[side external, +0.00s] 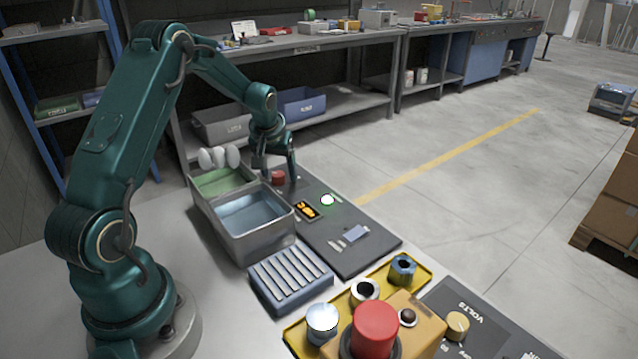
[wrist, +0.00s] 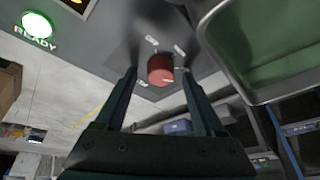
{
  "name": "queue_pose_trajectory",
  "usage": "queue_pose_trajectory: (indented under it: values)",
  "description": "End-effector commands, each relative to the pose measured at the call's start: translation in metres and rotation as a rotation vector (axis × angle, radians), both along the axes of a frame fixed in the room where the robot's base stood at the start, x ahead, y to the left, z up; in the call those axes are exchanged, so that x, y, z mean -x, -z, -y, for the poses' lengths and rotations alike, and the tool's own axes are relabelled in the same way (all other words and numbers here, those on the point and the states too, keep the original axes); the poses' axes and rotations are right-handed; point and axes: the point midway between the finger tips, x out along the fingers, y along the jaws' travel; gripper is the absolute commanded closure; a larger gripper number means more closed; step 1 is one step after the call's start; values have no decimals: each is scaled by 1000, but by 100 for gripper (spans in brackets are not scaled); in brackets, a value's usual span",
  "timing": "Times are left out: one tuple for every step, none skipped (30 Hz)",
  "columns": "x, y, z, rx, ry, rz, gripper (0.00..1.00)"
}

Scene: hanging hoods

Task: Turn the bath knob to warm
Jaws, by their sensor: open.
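The bath knob (side external: 278,178) is a short red cylinder on the dark control panel (side external: 370,254), beside the metal bath (side external: 265,247). In the wrist view the red knob (wrist: 160,69) has small white labels around it, too blurred to read surely, so I cannot tell its setting. My gripper (side external: 276,166) is open at the knob, pointing down. In the wrist view its two fingers stand apart on either side of the knob, with no clear contact visible. The panel also bears an orange display (side external: 307,210) and a lit green-white lamp (side external: 327,200), marked READY in the wrist view (wrist: 37,25).
White rounded pieces (side external: 219,157) stand at the bath's green compartment (side external: 220,183), close left of my gripper. Open floor lies right of the panel.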

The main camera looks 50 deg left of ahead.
Motion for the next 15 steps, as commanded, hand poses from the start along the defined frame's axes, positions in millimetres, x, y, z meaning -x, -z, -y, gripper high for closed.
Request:
queue_pose_trajectory:
  values:
    - [0,0,0,-1,0,1,29]
    - [0,0,0,-1,0,1,29]
    - [0,0,0,-1,0,1,29]
    - [0,0,0,-1,0,1,29]
    - [0,0,0,-1,0,1,29]
    - [0,0,0,-1,0,1,41]
    - [0,0,0,-1,0,1,52]
    - [0,0,0,-1,0,1,64]
    - [0,0,0,-1,0,1,79]
    - [0,0,0,-1,0,1,90]
    - [0,0,0,-1,0,1,100]
    - [0,0,0,-1,0,1,100]
    - [0,0,0,-1,0,1,100]
    - [0,0,0,-1,0,1,100]
    - [0,0,0,0,-1,1,100]
